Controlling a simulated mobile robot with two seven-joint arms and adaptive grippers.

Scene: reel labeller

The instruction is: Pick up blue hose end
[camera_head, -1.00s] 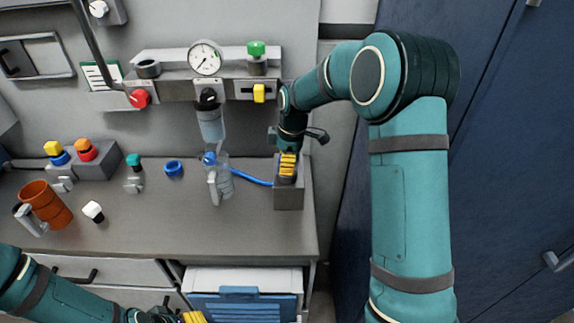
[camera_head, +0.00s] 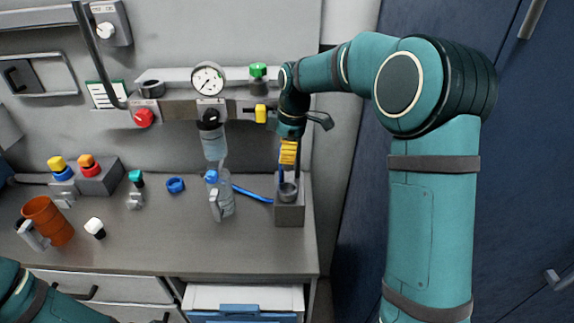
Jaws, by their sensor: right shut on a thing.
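The blue hose (camera_head: 253,194) runs from beside the clear blue-capped bottle (camera_head: 222,203) to the grey block holder (camera_head: 289,214) at the bench's right end. My right gripper (camera_head: 289,153), with yellow finger pads, points down just above the round metal socket of the holder. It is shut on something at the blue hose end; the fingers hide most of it. Thin dark blue parts show below the pads, above the socket. My left forearm enters at the bottom left; its gripper is out of view.
Behind are a pressure gauge (camera_head: 208,78), a filter bowl (camera_head: 213,142) and a yellow valve (camera_head: 261,114). The bench front middle is clear.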

